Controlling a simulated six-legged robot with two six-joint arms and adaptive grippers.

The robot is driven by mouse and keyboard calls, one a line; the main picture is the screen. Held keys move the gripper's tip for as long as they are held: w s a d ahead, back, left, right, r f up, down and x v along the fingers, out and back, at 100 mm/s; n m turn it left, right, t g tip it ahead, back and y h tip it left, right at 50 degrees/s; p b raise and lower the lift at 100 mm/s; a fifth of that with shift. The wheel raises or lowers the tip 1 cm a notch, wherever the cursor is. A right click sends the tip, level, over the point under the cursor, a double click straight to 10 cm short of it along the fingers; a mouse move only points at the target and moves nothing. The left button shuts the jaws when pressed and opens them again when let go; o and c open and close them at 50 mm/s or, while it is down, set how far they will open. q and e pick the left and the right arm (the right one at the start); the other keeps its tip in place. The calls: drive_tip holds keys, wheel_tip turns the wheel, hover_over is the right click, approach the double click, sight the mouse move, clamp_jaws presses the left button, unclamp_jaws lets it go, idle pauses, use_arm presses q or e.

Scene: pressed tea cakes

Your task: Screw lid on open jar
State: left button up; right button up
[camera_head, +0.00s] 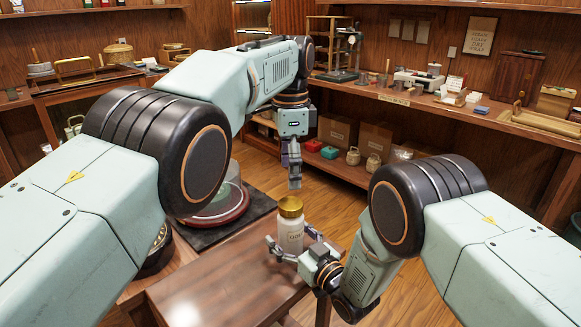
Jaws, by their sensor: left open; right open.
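A white jar (290,237) with a small dark label stands upright near the far right corner of the wooden table (215,283). A gold lid (290,206) rests on top of the jar; I cannot tell how tightly it sits. My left gripper (294,183) points down just above the lid, open and apparently clear of it. My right gripper (289,246) is open low at the jar, with its fingers on either side; I cannot tell if they touch it. The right wrist hides part of the table edge.
A glass dome on a round red base (222,210) stands on a dark mat behind the table, partly hidden by my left arm. Shelves with boxes (375,140) and tools line the back wall. Open wooden floor (333,190) lies behind the jar.

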drive_tip(key=shift+s, duration=0.1)
drive_tip(key=v, duration=1.2)
